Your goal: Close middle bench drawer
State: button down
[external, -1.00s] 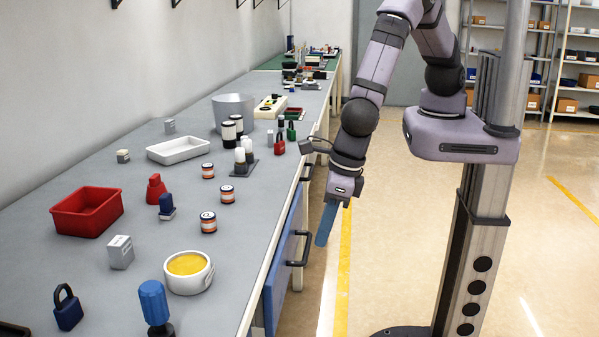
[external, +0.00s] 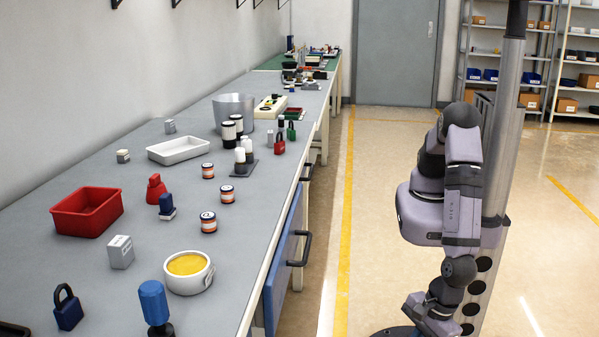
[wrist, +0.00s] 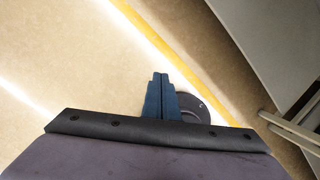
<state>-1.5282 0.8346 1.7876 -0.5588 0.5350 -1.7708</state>
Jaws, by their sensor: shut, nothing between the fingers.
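The bench (external: 110,270) runs along the left of the external view. A blue drawer front (external: 283,252) with a black bar handle (external: 300,250) shows under its right edge. Another dark handle (external: 308,172) shows farther back. I cannot tell from this angle which drawer is the middle one or how far any stands out. My gripper (wrist: 160,76) is shut and empty in the wrist view, its blue fingers together over the floor. In the external view my arm hangs low beside my column, well right of the drawers, and the fingers are hidden.
Pale bars (wrist: 290,130) beside a grey panel (wrist: 280,45) are at the right of the wrist view. The aisle floor (external: 375,200) between bench and arm is clear, with a yellow line (external: 346,200). Jars, a red bin (external: 87,212) and padlocks stand on the bench top.

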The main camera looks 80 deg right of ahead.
aim_at(279, 296)
notch_tip(279, 296, down, 7)
jog(key=s+d+n+t+b, duration=0.1)
jog(key=n+t+b, duration=0.1)
jog(key=b, duration=0.3)
jog(key=w+r+m+t, duration=0.4)
jog(key=w+r+t, duration=0.2)
jog(key=r, duration=0.5)
jog(key=w+r+m+t, duration=0.5)
jog(key=w+r+t, duration=0.1)
jog(key=r, duration=0.5)
jog(key=shift+w+a+t, duration=0.15)
jog(key=shift+w+t, duration=0.05)
jog(key=shift+t, duration=0.2)
jog(key=w, duration=1.4)
jog(key=shift+f+b, duration=0.1)
jog(key=shift+b, duration=0.2)
